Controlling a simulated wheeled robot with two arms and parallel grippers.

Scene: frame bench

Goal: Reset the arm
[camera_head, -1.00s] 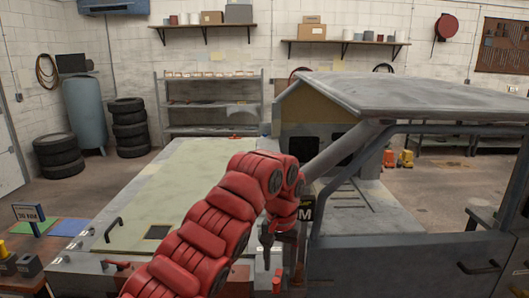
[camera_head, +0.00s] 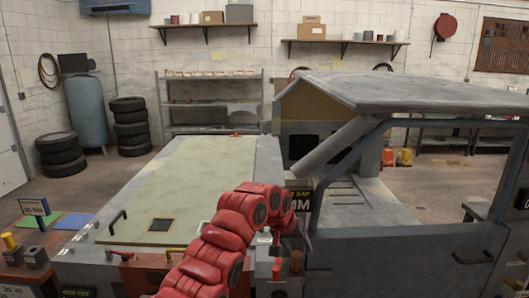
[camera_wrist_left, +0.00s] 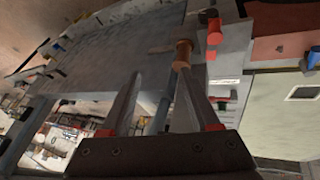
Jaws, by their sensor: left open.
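My left arm (camera_head: 215,245) is red and comes up from the bottom of the head view, bending at the middle. Its gripper (camera_head: 303,245) points downward at the right of the bend, mostly hidden by the wrist. In the left wrist view the two grey fingers of the gripper (camera_wrist_left: 160,75) stand apart with nothing held between them. An orange-brown peg (camera_wrist_left: 183,55) shows just beyond the right fingertip; I cannot tell whether they touch. My right gripper is in neither view.
A grey vehicle frame with a roof (camera_head: 410,95) fills the right side. A pale green panel (camera_head: 185,180) lies on the bench at the left, with a black handle (camera_head: 118,222). Tyres (camera_head: 130,128) and shelves stand behind.

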